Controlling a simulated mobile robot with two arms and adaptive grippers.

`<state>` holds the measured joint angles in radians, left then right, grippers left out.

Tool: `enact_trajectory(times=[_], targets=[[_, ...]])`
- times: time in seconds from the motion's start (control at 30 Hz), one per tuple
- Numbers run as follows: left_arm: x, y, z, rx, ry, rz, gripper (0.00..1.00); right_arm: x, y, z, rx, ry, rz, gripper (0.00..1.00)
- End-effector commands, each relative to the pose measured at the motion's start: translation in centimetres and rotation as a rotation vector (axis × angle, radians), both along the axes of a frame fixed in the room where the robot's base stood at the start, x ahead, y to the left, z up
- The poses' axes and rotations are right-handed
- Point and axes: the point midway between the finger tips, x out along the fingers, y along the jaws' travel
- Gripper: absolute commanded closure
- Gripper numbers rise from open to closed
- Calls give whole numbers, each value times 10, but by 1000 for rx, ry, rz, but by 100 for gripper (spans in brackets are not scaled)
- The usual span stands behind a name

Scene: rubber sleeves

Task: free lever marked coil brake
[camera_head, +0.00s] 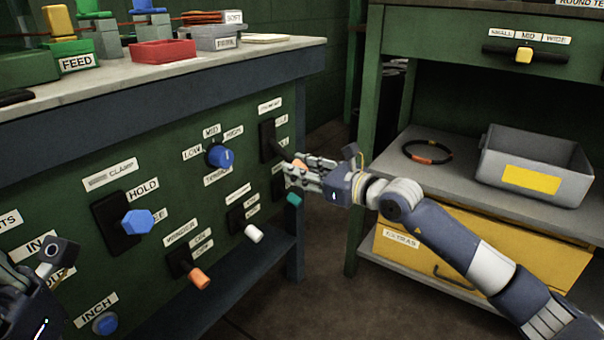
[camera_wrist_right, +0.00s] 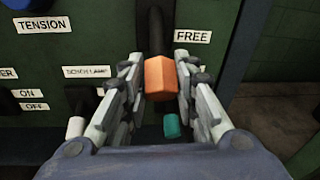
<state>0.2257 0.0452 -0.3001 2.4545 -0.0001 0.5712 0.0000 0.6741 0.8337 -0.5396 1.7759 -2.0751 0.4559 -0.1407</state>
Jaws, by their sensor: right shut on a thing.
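The lever has a dark shaft and an orange handle (camera_head: 300,165). It sits on a dark plate (camera_head: 267,141) at the right end of the green panel, under a label too small to read surely. In the right wrist view the orange handle (camera_wrist_right: 159,78) is between my fingers, its shaft running up, with a FREE label (camera_wrist_right: 193,36) to its right. My right gripper (camera_head: 298,174) is shut on this handle; its fingertips also show in the right wrist view (camera_wrist_right: 158,85). My left gripper (camera_head: 48,262) is partly in view at the lower left; its fingers are unclear.
A teal-tipped lever (camera_head: 294,199) is just below my right gripper. A white-tipped lever (camera_head: 254,233), an orange-tipped lever (camera_head: 199,278) and blue knobs (camera_head: 137,221) are on the same panel. A shelf with a grey bin (camera_head: 533,168) stands at the right.

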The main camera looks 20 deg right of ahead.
Motion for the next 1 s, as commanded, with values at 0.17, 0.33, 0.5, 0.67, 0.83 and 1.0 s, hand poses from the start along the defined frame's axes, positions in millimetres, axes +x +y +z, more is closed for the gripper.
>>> enact_trajectory(times=[0.17,0.33,0.5,0.67,0.83,1.0], targets=[[0,0,1,0,-2,0,100,0,1,1,6,-4,2,100],[0,0,1,0,-2,0,100,1,1,1,7,-5,2,100],[0,0,1,0,-2,0,100,0,1,1,6,-4,1,52],[0,0,1,0,-2,0,100,0,1,1,5,-4,1,52],[-1,1,0,-1,-2,1,100,-1,-1,1,3,-4,0,52],[-1,0,0,-1,-2,1,100,-14,-9,1,2,-2,-1,52]])
